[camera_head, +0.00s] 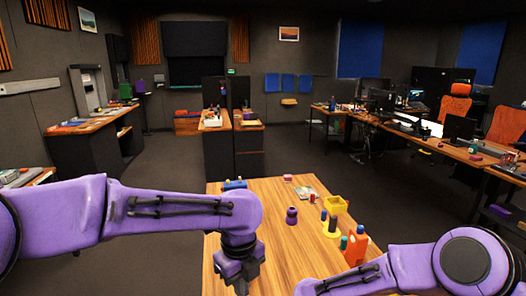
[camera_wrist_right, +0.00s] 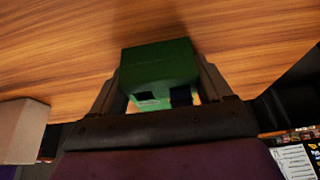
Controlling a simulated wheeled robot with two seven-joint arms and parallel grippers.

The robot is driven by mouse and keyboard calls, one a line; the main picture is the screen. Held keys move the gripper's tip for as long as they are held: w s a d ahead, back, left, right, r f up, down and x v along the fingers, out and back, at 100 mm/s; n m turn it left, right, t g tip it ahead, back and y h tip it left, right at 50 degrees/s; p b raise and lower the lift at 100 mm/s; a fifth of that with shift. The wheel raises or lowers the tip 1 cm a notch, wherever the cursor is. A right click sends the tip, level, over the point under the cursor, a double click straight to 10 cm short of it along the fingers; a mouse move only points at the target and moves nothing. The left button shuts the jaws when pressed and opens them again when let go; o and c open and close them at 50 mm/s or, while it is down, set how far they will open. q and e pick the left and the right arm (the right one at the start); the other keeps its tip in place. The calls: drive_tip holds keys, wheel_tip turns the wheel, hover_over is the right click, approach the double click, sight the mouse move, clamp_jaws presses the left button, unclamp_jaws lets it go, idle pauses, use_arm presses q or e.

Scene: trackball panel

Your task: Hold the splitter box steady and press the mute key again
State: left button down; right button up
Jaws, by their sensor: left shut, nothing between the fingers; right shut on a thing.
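In the right wrist view a green box (camera_wrist_right: 158,62), which looks like the splitter box, sits between the two fingers of my right gripper (camera_wrist_right: 165,90). The gripper is shut on it, just over the wooden tabletop (camera_wrist_right: 60,60); I cannot tell whether the box touches the wood. Two dark openings show on its near side. In the head view my left gripper (camera_head: 240,284) is shut and empty, pointing down over the table's left front part. My right gripper and the green box are out of the head view. I cannot make out the mute key or the trackball panel.
A pale block (camera_wrist_right: 22,128) is left of my right gripper. Bare wood lies around the purple piece.

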idle(0.5)
use_arm(q)
drive_tip(key=w+a+f+n+t+h, duration=0.1)
drive_tip(key=a+f+n, duration=0.1)
drive_tip(key=f, duration=0.3)
drive_tip(key=w+a+f+n+t+h, duration=0.1)
drive_tip(key=a+f+n, duration=0.2)
drive_tip(key=a+f, duration=0.2)
drive_tip(key=w+a+f+n+t+h, duration=0.2)
drive_tip(key=a+f, duration=0.1)
drive_tip(key=f, duration=0.4)
drive_tip(key=shift+a+n, duration=0.2)
drive_tip(key=shift+n, duration=0.2)
drive_tip(key=s+a+f+n+t+h, duration=0.2)
drive_tip(key=s+f+n, duration=0.1)
drive_tip(key=s+n, duration=0.1)
drive_tip(key=s+a+f+n+t+h, duration=0.2)
drive_tip(key=s+a+f+n+t, duration=0.1)
drive_tip(key=s+n, duration=0.2)
drive_tip(key=shift+s, duration=1)
drive_tip(key=shift+a, duration=0.1)
drive_tip(key=shift+w+d, duration=0.3)
drive_tip(key=shift+d, duration=1.15)
drive_tip(key=shift+w+d, duration=0.3)
drive_tip(key=shift+d, duration=1.15)
drive_tip(key=shift+w+d, duration=0.3)
drive_tip(key=shift+d, duration=1.15)
